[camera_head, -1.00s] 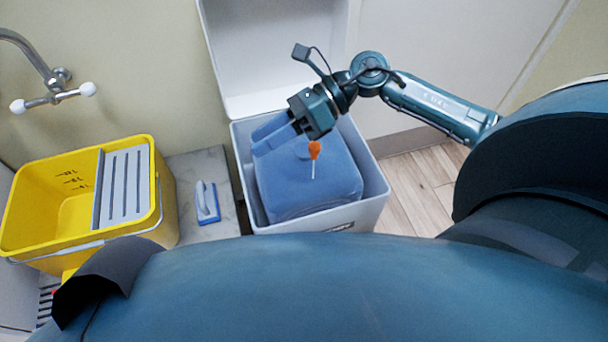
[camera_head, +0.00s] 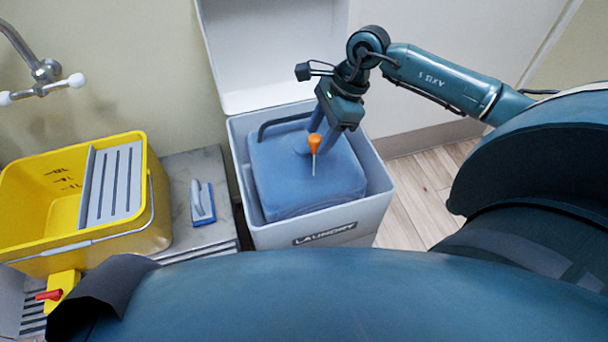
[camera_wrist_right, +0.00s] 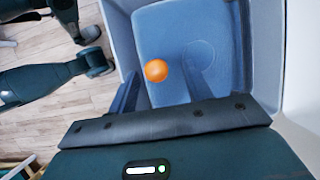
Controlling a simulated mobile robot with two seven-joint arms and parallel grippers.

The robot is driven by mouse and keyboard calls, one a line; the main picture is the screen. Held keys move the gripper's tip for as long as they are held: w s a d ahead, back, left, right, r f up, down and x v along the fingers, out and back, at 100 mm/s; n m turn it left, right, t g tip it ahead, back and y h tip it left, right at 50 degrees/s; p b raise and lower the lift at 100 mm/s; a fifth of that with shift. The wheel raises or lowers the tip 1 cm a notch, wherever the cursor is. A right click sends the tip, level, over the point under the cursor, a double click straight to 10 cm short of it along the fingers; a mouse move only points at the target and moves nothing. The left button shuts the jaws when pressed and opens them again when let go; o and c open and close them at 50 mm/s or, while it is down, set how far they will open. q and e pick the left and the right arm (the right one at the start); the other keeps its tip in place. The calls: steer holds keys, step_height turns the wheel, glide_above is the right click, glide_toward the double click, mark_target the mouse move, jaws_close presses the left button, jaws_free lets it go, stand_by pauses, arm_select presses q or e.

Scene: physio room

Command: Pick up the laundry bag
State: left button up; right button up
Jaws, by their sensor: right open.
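The laundry bag (camera_head: 290,180) is a blue, rounded block inside an open white bin (camera_head: 268,236) marked LAUNDRY. It also shows in the right wrist view (camera_wrist_right: 179,37). A dark loop (camera_head: 284,121) runs along its back left edge. My right gripper (camera_head: 328,148) points down over the back right part of the bag, fingers apart with nothing held. In the right wrist view its two fingers (camera_wrist_right: 183,85) stand apart above the bag; whether they touch it I cannot tell. My left gripper is not in view.
An orange-headed piece with a pale stem (camera_head: 314,143) shows in front of the bag. The bin's raised lid (camera_head: 270,60) stands behind. A yellow bucket (camera_head: 130,243) and a blue-and-white brush (camera_head: 202,202) are at left. Wooden floor (camera_head: 410,195) is clear at right.

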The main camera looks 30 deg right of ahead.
steer(key=x, duration=0.4)
steer(key=shift+a+f, duration=0.3)
steer(key=shift+a, duration=0.05)
jaws_close()
stand_by(1.0)
